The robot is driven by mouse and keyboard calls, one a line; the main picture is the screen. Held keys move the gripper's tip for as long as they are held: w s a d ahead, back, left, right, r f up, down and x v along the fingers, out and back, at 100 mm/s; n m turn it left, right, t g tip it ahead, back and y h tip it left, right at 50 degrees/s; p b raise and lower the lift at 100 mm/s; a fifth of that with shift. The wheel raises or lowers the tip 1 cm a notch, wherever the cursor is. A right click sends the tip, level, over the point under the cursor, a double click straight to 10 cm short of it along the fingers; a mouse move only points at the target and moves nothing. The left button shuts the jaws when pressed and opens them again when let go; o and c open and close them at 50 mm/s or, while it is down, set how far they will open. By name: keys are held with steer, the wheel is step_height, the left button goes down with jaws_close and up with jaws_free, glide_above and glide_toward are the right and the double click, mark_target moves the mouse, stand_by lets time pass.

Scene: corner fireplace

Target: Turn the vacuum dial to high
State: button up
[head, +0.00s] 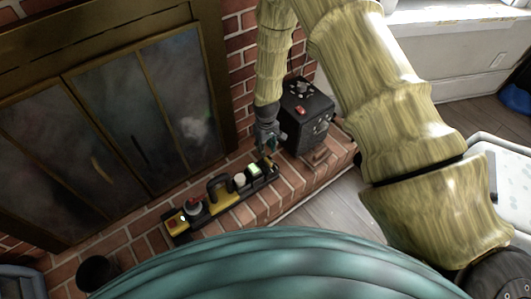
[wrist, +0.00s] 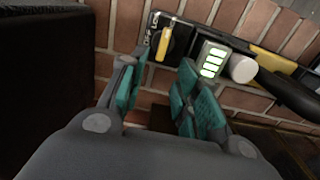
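A long yellow-and-black device (head: 222,199), which appears to be the vacuum, lies on the brick hearth. It bears a red button, a black handle, a white round part (head: 240,180) and a green-lit display (head: 254,169). My gripper (head: 268,146) is above this end of the device. In the wrist view my gripper (wrist: 158,88) is open, its fingers apart and empty.
A black box (head: 306,115) with knobs and a red part stands close right of my gripper on the brick hearth (head: 290,190). The fireplace doors (head: 140,105) are at left. A dark round container (head: 98,272) is at lower left.

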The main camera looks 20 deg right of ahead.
mark_target(266, 158)
steer(key=shift+r, duration=2.75)
steer(key=s+d+f+m, duration=0.1)
steer(key=s+f, duration=0.4)
steer(key=s, duration=0.5)
steer(key=s+d+f+m, duration=0.1)
steer(key=s+f, duration=0.3)
steer(key=s, duration=0.6)
steer(key=s+d+m, duration=0.2)
steer(key=s, duration=1.6)
step_height(266, 158, up, 17)
steer(key=p, duration=1.7)
steer(key=shift+a+r, duration=0.15)
steer(key=shift+a, duration=0.1)
